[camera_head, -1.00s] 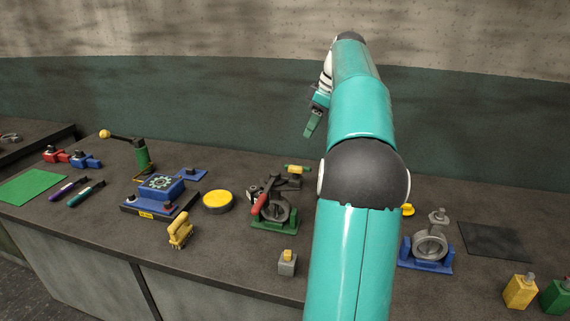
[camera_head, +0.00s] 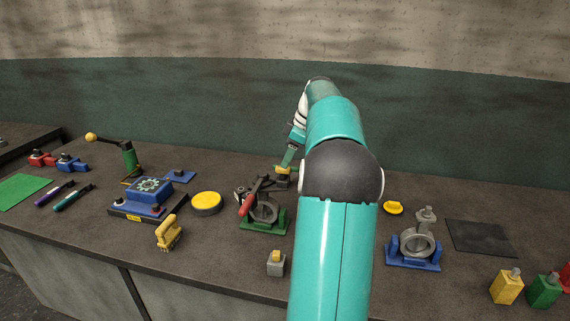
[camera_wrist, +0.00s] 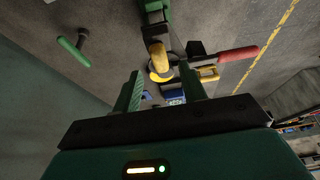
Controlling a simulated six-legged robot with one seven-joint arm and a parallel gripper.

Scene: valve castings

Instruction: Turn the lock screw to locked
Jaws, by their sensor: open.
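The green-based valve fixture (camera_head: 264,222) stands mid-bench, holding a grey ring casting (camera_head: 265,211) under a dark clamp with a red handle (camera_head: 247,205). A yellow piece (camera_head: 283,170), which may be the lock screw, shows at its back right. My gripper (camera_head: 289,162) is just above this piece, pointing down. In the wrist view, my gripper (camera_wrist: 162,85) is open, with a yellow knob (camera_wrist: 158,54) seen between and beyond its green fingers. The red handle (camera_wrist: 238,53) lies to the right there. I cannot tell contact or whether the screw is locked.
A blue-based fixture (camera_head: 414,262) with a grey casting stands right, beside a dark mat (camera_head: 481,237). A yellow disc (camera_head: 206,203), a blue block (camera_head: 148,192) and a yellow brush-like tool (camera_head: 168,233) are left.

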